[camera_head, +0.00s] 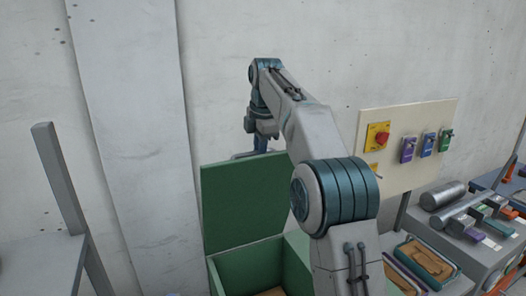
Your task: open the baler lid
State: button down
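The green baler (230,268) stands at the bottom centre, below the wall. Its green lid (240,205) stands up, tilted back toward the wall, and the box front of it shows open with something brown at the bottom. My gripper (260,146) points down at the top edge of the lid, near its right end. My arm and the lid hide part of the gripper, so I cannot see whether its fingers touch the lid or are closed.
A panel (400,165) with a red button (382,139) and several coloured switches hangs on the wall at right. Below it are trays (428,262) and a grey bench unit (470,245) with a metal cylinder (443,195). A grey table (40,262) with a post stands at left.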

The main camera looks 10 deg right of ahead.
jog(key=shift+w+a+f, duration=0.1)
jog(key=shift+f, duration=0.4)
jog(key=c, duration=1.7)
grip_release()
jog(key=o, duration=0.3)
jog(key=shift+w+a+f, duration=0.1)
jog(key=shift+w, duration=0.15)
jog(key=shift+r, duration=0.25)
jog(key=shift+w+r, duration=0.1)
jog(key=shift+r, duration=0.4)
jog(key=shift+w+v, duration=0.15)
jog(key=shift+v, duration=0.5)
jog(key=shift+w+v, duration=0.1)
jog(key=shift+v, duration=0.55)
jog(key=s+d+r, duration=0.5)
jog(key=d+r, duration=0.2)
jog(key=d, duration=0.3)
jog(key=shift+d, duration=0.25)
jog(key=shift+r, duration=0.1)
